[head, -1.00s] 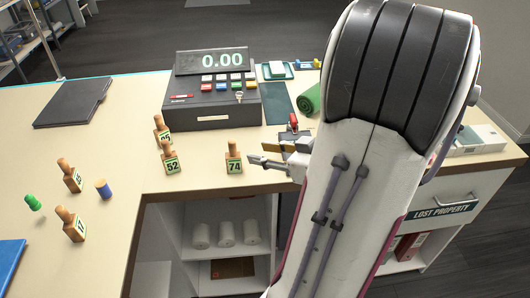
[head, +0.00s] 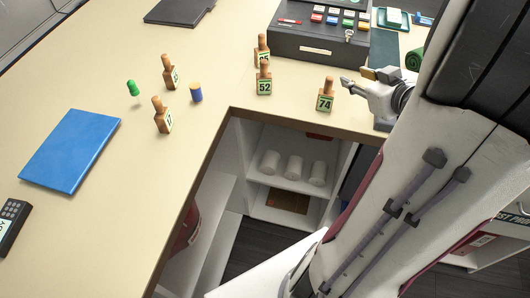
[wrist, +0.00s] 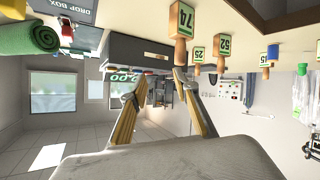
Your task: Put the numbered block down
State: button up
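Several wooden blocks with knob handles and green-edged number labels stand upright on the cream counter (head: 215,45). Block 74 (head: 325,97) is nearest my gripper; block 52 (head: 264,80) is left of it, with another block (head: 262,48) partly hidden behind. Two more, one reading 17 (head: 162,117) and one turned away (head: 170,72), stand further left. My gripper (head: 356,77) is just right of and behind block 74, apart from it. In the wrist view, which is upside down, my gripper (wrist: 157,86) has its fingers spread with nothing between them; block 74 (wrist: 181,18) is beyond the fingertips.
A dark cash register (head: 310,42) stands behind the blocks, with a green roll (head: 414,59) to its right. A blue cylinder (head: 196,92), a green peg (head: 133,88), a blue folder (head: 70,150) and a card terminal (head: 12,225) lie left. Open shelves (head: 290,180) are below the counter edge.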

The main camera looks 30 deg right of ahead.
jog(key=w+a+r+m+g+h, duration=0.2)
jog(key=a+r+g+h, duration=0.1)
jog(key=a+r, duration=0.45)
jog(key=s+a+f+g+y, duration=0.1)
jog(key=s+a, duration=0.3)
jog(key=a, duration=0.4)
jog(key=s+a+f+n+g+y, duration=0.1)
jog(key=s+a+y, duration=0.2)
jog(key=a, duration=0.5)
jog(key=s+a+f+g+y, duration=0.1)
jog(key=s+a+y, duration=0.1)
jog(key=s+a, duration=0.3)
jog(key=a, duration=0.3)
jog(key=shift+s+f+n, duration=0.3)
jog(key=shift+s+n, duration=0.05)
jog(key=shift+n, duration=0.05)
jog(key=shift+o, duration=0.6)
jog(key=shift+w, duration=0.1)
